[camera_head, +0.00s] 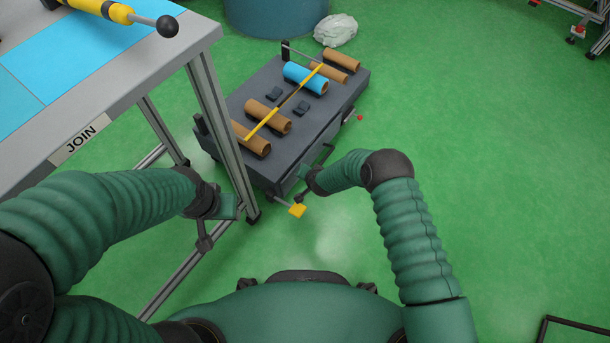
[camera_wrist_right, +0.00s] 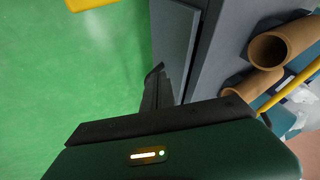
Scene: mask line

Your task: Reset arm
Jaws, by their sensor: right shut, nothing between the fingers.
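My right arm reaches in from the right and bends at the elbow. Its gripper (camera_head: 300,197) is at the near side of a dark grey cart (camera_head: 232,104), by a yellow tab. In the right wrist view the gripper's dark fingers (camera_wrist_right: 157,88) are together with nothing between them, close to the cart's grey side (camera_wrist_right: 175,45). Whether they touch it I cannot tell. My left arm comes in from the left, and its gripper (camera_head: 204,243) hangs beside the table leg. Its fingers are too small and dark to read.
The cart carries brown tubes (camera_head: 268,117), a blue tube (camera_head: 305,78) and a yellow bar (camera_head: 262,124). The yellow tab (camera_head: 297,211) sticks out low. A table (camera_head: 190,38) marked JOIN stands at left, with a yellow tool (camera_head: 115,12). Green floor at right is mostly clear.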

